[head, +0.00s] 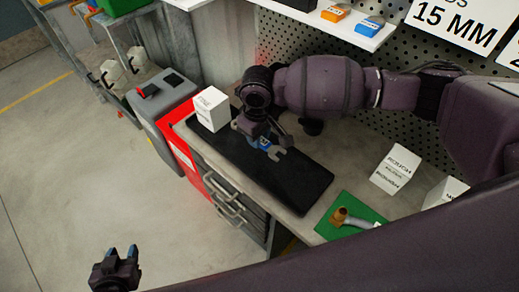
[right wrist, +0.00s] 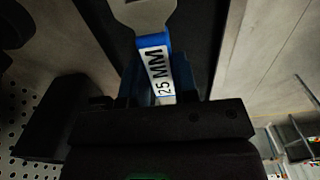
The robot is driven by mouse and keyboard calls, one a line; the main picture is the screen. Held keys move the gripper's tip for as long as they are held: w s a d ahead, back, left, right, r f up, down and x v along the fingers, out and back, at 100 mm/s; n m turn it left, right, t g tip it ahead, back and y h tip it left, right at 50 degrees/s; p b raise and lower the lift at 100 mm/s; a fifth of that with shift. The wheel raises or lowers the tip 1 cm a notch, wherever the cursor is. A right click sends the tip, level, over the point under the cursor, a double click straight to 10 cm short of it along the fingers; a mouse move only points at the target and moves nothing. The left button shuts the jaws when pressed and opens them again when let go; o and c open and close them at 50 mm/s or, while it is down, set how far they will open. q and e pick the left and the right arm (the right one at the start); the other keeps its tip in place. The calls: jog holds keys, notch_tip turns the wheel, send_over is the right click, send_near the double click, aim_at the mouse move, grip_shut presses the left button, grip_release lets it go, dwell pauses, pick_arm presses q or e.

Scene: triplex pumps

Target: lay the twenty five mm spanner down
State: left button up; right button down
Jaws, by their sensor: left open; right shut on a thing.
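The 25 mm spanner has a grey metal open end (head: 277,153) and a blue handle with a white "25 MM" label, which reads clearly in the right wrist view (right wrist: 155,68). My right gripper (head: 262,141) is shut on its handle over the black mat (head: 300,190) on the bench. The spanner's head points away from the gripper; I cannot tell whether it touches the mat. My left gripper (head: 117,258) is open and empty, low at the left over the floor, away from the bench.
A white labelled block (head: 211,109) stands at the mat's far left end. Another white block (head: 396,169) stands at the right. A green mat (head: 345,212) with a brass-ended part (head: 340,216) lies at the front right. The mat's near half is clear. A perforated panel (head: 395,115) rises behind.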

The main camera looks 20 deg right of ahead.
aim_at(258, 153)
jog(key=shift+f+b, duration=0.7)
jog(key=shift+f, duration=0.25)
notch_tip(258, 153, down, 4)
jog(key=b, duration=0.3)
jog(key=shift+r, duration=0.25)
pick_arm(q)
notch_tip(258, 153, down, 7)
jog(key=shift+s+d+r+g, duration=0.2)
jog(key=shift+s+d+g, duration=0.1)
jog(key=shift+s+d, duration=0.15)
pick_arm(e)
jog(key=shift+r, duration=0.1)
pick_arm(q)
jog(key=shift+r, duration=0.1)
jog(key=shift+w+r, duration=0.1)
jog(key=shift+r, duration=0.05)
pick_arm(e)
jog(key=c, duration=0.9)
grip_release()
pick_arm(q)
jog(key=r+p, duration=0.2)
jog(key=shift+w+r, duration=0.3)
jog(key=shift+w, duration=0.05)
pick_arm(e)
notch_tip(258, 153, up, 12)
jog(key=shift+r, duration=0.1)
jog(key=shift+s, duration=0.1)
